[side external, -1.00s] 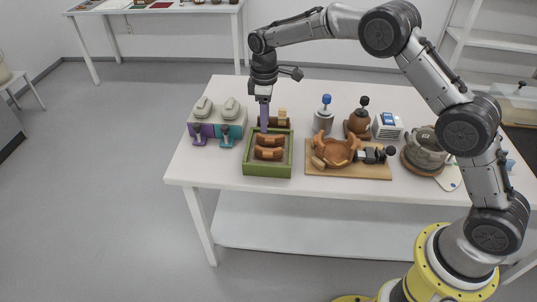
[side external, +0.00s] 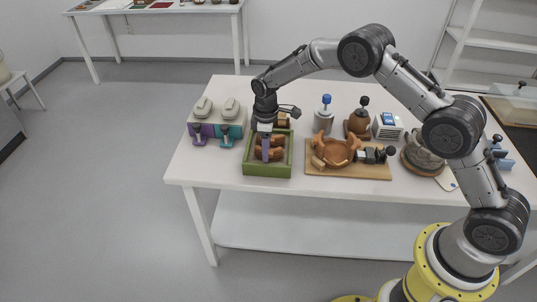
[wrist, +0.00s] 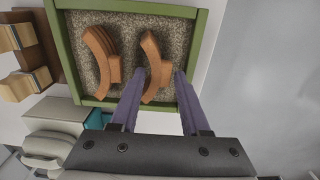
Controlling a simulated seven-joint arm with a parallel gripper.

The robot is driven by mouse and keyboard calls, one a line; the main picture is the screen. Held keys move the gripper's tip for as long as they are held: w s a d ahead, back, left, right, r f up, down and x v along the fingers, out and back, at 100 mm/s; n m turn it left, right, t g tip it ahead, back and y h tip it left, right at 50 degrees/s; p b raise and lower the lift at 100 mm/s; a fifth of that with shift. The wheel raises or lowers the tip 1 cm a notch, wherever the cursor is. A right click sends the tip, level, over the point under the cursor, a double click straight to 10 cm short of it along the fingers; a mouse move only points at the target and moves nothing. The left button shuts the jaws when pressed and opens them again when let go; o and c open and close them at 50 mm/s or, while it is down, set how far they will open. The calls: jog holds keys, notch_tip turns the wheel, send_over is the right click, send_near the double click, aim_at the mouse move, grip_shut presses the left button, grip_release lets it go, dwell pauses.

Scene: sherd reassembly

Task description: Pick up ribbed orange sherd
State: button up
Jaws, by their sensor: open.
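Two curved orange sherds lie in a green-framed tray (side external: 267,172) with a grainy bed. In the wrist view the left sherd (wrist: 98,52) shows lines along its curve; the right sherd (wrist: 154,66) looks smoother on its face. I cannot tell surely which one is ribbed. My gripper (wrist: 158,78) has two purple fingers, open, with the right sherd between their tips and gaps at the sides. In the side view my gripper (side external: 266,157) is down at the tray and partly hides the sherds (side external: 277,154). Whether the fingers touch the bed is unclear.
Purple and teal devices (side external: 217,128) stand left of the tray. A wooden board (side external: 349,171) with a partly assembled orange bowl (side external: 335,152) is to the right. Wooden blocks (wrist: 20,60) sit beside the tray. The table's front edge is clear.

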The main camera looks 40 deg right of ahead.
jog(key=shift+c, duration=0.3)
grip_shut()
jog(key=shift+r, duration=0.1)
